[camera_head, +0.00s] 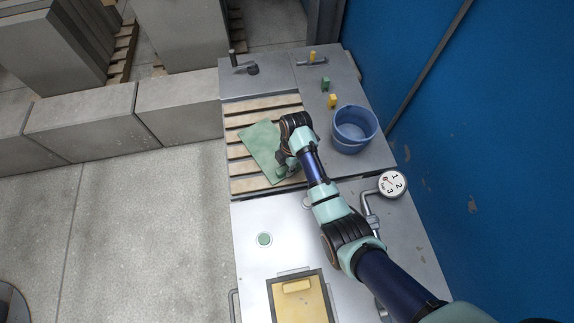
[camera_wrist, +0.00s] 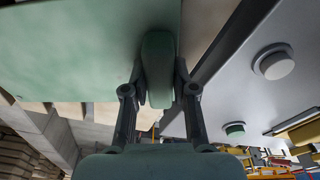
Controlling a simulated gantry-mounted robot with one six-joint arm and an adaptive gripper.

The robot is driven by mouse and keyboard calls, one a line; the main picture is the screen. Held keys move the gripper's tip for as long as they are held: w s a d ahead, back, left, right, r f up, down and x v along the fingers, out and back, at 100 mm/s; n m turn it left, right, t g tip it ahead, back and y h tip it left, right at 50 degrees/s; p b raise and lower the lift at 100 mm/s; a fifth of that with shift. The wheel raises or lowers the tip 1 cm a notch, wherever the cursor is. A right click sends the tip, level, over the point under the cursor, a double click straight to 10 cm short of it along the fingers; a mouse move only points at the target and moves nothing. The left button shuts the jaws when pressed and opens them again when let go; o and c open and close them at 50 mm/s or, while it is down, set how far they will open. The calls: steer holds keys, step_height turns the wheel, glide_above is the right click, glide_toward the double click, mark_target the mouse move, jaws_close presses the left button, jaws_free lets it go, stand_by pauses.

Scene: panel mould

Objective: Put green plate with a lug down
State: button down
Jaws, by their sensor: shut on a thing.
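The green plate (camera_head: 262,143) is a flat, pale green sheet over the wooden slats (camera_head: 236,152), turned at an angle to them. I cannot tell whether it touches the slats or hangs just above. In the wrist view the plate (camera_wrist: 70,45) fills the upper left, and its rounded lug (camera_wrist: 158,55) stands between my fingers. My gripper (camera_wrist: 158,92) is shut on the lug. In the head view my gripper (camera_head: 284,168) is at the plate's lower right edge, and my wrist hides part of the plate's right side.
A blue bucket (camera_head: 354,131) stands right of the slats, with small yellow (camera_head: 332,100) and green blocks (camera_head: 325,83) behind it. A dial (camera_head: 392,184) stands at the right.

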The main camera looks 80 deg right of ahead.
steer(key=c, duration=0.9)
jaws_free()
steer(key=r+p, duration=0.1)
steer(key=r, duration=0.3)
steer(key=r+p, duration=0.1)
steer(key=r, duration=0.3)
steer(key=s+d+r+p, duration=0.1)
steer(key=r, duration=0.3)
